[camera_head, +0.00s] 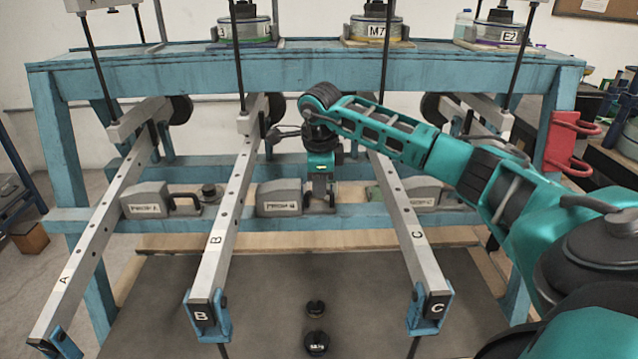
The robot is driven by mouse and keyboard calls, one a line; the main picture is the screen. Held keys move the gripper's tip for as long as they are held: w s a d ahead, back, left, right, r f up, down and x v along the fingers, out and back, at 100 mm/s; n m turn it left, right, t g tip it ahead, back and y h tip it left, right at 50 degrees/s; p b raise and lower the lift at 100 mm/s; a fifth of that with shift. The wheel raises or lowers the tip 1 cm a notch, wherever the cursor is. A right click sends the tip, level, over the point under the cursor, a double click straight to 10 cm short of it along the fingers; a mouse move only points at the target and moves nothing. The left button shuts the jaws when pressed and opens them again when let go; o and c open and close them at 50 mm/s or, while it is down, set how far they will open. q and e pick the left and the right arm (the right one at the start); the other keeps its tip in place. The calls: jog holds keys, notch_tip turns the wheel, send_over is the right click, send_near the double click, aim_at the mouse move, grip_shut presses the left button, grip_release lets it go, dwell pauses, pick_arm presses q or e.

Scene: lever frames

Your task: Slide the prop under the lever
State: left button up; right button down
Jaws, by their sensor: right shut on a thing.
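Three long grey levers with holes slope toward me: lever A (84,252) at the left, lever B (228,225) in the middle and lever C (402,218) at the right. Grey block-like props sit on the blue crossbar: a left prop (146,200), a middle prop (279,193) and a right prop (421,192). Their small labels are hard to read. My right gripper (321,198) points down between levers B and C, just right of the middle prop. It is shut on that prop's handle, which the fingers mostly hide. My left gripper is out of view.
A blue frame (150,69) carries the levers, with hanging rods and round weights (376,29) above. Two small black weights (316,342) stand on the dark mat (262,290) below. A red bracket (568,140) is on the right post. My right arm crosses above lever C.

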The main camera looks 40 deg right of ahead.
aim_at(269, 187)
jog(key=shift+a, duration=0.1)
jog(key=w+a, duration=0.2)
jog(key=w+a+p, duration=0.1)
jog(key=w+a, duration=0.1)
jog(key=a, duration=0.1)
jog(key=w+a, duration=0.2)
jog(key=a, duration=0.1)
jog(key=shift+w, duration=0.4)
jog(key=shift+a, duration=0.1)
jog(key=c, duration=1.4)
grip_release()
jog(key=shift+w, duration=0.1)
jog(key=shift+o, duration=1.2)
notch_tip(269, 187, up, 13)
jog(key=s+a+p, duration=0.1)
jog(key=s, duration=0.1)
jog(key=shift+a+f, duration=0.15)
jog(key=shift+a, duration=0.05)
jog(key=shift+s, duration=0.1)
